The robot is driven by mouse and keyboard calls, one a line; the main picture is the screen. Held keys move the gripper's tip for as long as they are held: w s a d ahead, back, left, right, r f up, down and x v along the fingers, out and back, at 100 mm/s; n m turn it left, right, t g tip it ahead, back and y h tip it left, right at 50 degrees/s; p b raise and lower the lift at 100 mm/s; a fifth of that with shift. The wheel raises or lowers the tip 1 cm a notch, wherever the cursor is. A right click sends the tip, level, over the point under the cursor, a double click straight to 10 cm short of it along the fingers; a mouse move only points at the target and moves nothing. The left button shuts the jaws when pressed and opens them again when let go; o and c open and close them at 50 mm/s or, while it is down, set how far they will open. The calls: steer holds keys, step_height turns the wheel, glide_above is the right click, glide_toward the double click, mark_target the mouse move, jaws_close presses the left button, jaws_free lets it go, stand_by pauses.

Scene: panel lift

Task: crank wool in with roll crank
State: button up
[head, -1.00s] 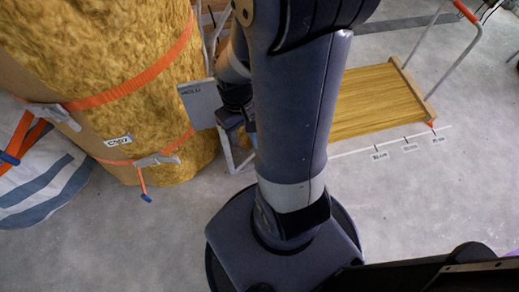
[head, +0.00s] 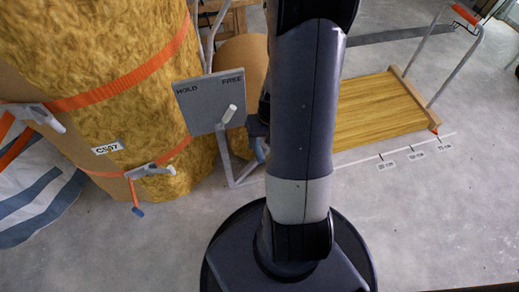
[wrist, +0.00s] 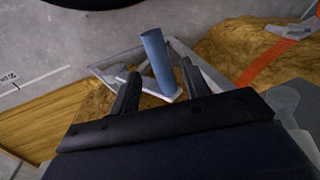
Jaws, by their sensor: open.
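The roll crank's blue grip (wrist: 158,55) stands up from a pale crank arm (wrist: 163,92) in the wrist view. My gripper (wrist: 160,70) is open, its two dark fingers on either side of the blue grip in that picture; contact is not visible. A bit of blue (head: 260,149) shows just below my gripper in the head view, beside my arm. The large yellow wool roll (head: 90,45) stands at the left with orange straps. A strip of wool (head: 375,108) lies flat on a deck at the right. My arm hides the wool between.
A grey panel (head: 205,92) marked HOLD and FREE, with a pale lever, stands left of my gripper. Metal frame tubes (head: 228,165) are below it. Centimetre marks (head: 416,154) line the floor by the deck. A striped bag (head: 35,195) lies at left.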

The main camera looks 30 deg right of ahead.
mark_target(259, 149)
steer(key=shift+a+f+b, duration=0.15)
steer(key=shift+f+b, duration=0.05)
steer(key=shift+f, duration=0.6)
steer(key=shift+a+f+b, duration=0.15)
steer(key=shift+f+b, duration=0.05)
steer(key=shift+f, duration=0.6)
jaws_close()
